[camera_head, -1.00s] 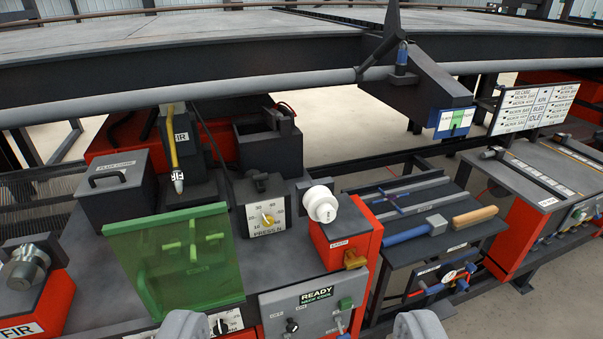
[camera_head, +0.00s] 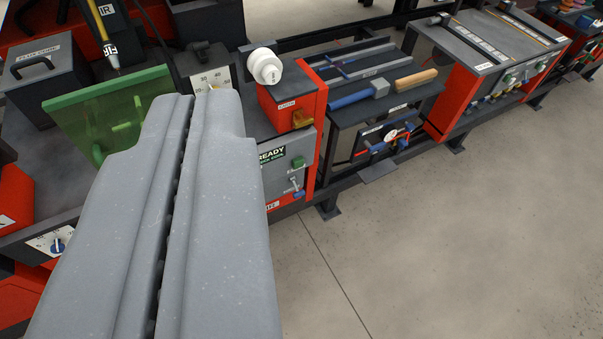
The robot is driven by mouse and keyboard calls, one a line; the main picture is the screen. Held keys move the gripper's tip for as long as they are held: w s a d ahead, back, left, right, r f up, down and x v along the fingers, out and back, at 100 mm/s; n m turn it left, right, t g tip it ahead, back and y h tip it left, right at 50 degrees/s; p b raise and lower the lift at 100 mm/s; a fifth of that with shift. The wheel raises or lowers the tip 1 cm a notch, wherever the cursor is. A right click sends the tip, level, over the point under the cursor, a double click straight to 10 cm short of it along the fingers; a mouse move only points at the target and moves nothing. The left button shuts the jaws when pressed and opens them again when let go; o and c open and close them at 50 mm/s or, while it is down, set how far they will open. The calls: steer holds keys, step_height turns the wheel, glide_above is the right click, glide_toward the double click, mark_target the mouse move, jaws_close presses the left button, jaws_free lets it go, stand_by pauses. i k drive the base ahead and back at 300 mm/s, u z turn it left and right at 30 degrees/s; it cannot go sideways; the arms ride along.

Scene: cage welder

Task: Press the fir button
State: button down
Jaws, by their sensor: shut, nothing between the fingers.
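My gripper (camera_head: 192,100) fills the lower left and centre, its two grey fingers side by side and shut, with nothing between them. The tips point up the picture, in front of the dial block. A red box (camera_head: 12,195) at the left edge shows only in part.
A green translucent screen (camera_head: 75,105) stands left of my fingertips. The floor (camera_head: 440,250) at lower right is clear.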

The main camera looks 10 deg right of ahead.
mark_target(298, 162)
steer(key=k, duration=0.55)
steer(key=u, duration=0.35)
steer(key=i, duration=1.45)
steer(key=z, duration=0.4)
